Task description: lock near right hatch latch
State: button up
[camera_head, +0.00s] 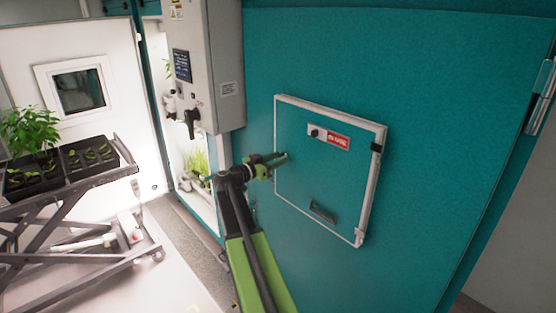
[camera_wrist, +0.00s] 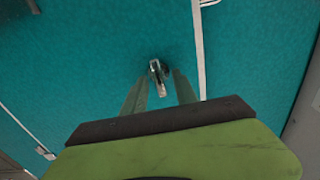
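The hatch (camera_head: 300,185) is a teal panel with a white frame, set flush in the teal chamber wall and looking closed. My gripper (camera_head: 283,158) is at the hatch's left edge in the head view. In the wrist view my gripper (camera_wrist: 159,78) has its two fingers apart. A small metal latch (camera_wrist: 158,72) with a dark round base shows between the fingertips, with a gap on each side. It sits on the teal surface beside a white frame strip (camera_wrist: 199,45). In the head view the latch is hidden by my gripper or too small to tell.
A grey control box (camera_head: 215,60) with a black handle hangs above and left of my gripper. A cart (camera_head: 80,190) with plant trays stands at the left by an open white door (camera_head: 110,90). The hatch has a recessed pull (camera_head: 323,211) and a red label (camera_head: 338,141).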

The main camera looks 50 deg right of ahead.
jog(key=shift+c, duration=0.3)
grip_shut()
jog(key=shift+a, duration=0.1)
